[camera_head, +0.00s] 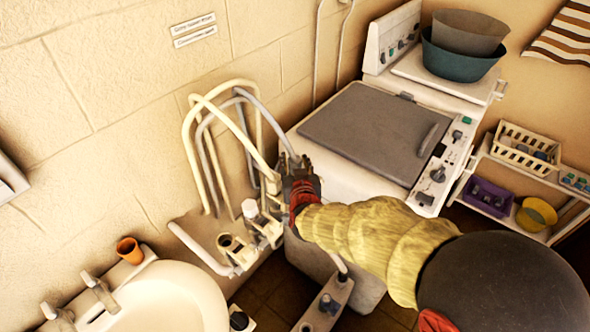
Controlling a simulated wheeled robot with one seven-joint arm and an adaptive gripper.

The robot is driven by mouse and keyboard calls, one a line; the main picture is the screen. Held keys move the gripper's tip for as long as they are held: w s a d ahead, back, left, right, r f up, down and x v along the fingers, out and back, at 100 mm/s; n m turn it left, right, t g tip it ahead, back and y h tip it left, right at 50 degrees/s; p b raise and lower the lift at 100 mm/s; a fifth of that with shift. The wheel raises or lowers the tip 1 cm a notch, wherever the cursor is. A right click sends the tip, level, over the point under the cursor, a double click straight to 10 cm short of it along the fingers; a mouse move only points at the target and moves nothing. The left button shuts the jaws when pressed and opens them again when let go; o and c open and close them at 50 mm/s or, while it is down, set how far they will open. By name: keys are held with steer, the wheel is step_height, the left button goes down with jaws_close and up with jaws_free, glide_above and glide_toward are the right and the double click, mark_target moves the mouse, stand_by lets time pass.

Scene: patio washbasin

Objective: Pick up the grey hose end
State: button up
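My gripper (291,166) reaches in from the lower right on my yellow-sleeved arm. Its dark fingers are beside the hose loops, in front of the white machine. A grey hose (262,112) arches from the wall side and runs down to the fingers. Its end is at or behind them, and I cannot tell whether they touch it or are closed on it. A second grey hose (203,130) loops further left. Cream hoses (188,138) arch around them, and one comes down just left of my gripper.
A pipe stand with valves (240,252) is below the hoses. The white basin (170,300) and an orange cup (130,250) are lower left. The twin-tub machine with its grey lid (372,130) stands behind my gripper. A shelf with baskets (525,150) is at right.

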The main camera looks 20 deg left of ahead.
steer(key=shift+w, duration=0.1)
steer(key=shift+c, duration=1.1)
jaws_close()
